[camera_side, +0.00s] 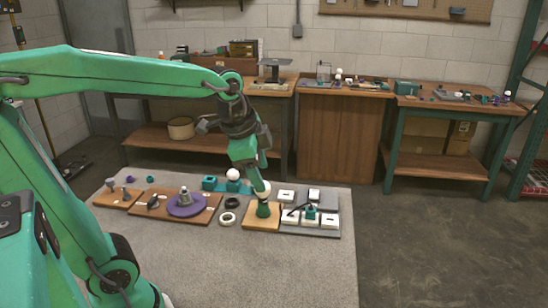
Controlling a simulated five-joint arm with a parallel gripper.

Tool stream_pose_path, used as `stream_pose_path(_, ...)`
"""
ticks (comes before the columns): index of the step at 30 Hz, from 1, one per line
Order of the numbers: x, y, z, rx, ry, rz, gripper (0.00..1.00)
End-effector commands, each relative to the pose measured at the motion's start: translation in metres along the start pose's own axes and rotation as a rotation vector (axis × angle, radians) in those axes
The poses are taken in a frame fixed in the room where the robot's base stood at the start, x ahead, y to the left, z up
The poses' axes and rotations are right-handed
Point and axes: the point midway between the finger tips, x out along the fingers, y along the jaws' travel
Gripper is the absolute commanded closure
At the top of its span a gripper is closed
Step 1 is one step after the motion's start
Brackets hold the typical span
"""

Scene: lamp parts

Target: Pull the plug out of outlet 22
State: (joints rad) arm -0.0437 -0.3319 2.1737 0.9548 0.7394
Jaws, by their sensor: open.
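A grey board (335,228) on the mat at centre right bears several white outlets (287,195). A teal plug (310,211) stands in an outlet near the middle of the board, with a dark piece, perhaps a cord, to its left. Outlet numbers are too small to read, so I cannot tell which one is 22. My gripper (262,189) is open, pointing down, left of the teal plug and apart from it. It is above or in front of a dark green cone-shaped part (263,210) on a wooden board (250,223); whether they touch is unclear.
Left of the boards are black and white rings (227,218), a purple disc (186,206) on a wooden board, and teal blocks with a white ball (233,174). The front of the mat (270,275) is clear. Workbenches (345,88) line the back wall.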

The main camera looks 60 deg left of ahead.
Motion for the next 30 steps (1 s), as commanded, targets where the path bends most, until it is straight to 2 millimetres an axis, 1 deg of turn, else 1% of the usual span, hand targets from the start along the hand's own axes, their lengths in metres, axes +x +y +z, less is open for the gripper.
stream_pose_path(1,0.005,-0.007,-0.006,0.055,-0.013,0.01,0.45)
stream_pose_path(8,0.028,-0.038,-0.029,0.341,-0.051,0.056,0.45)
stream_pose_path(17,0.071,-0.075,-0.054,0.71,-0.079,0.134,0.45)
stream_pose_path(23,0.107,-0.098,-0.066,0.956,-0.081,0.196,0.45)
stream_pose_path(30,0.156,-0.121,-0.075,1.248,-0.064,0.278,0.45)
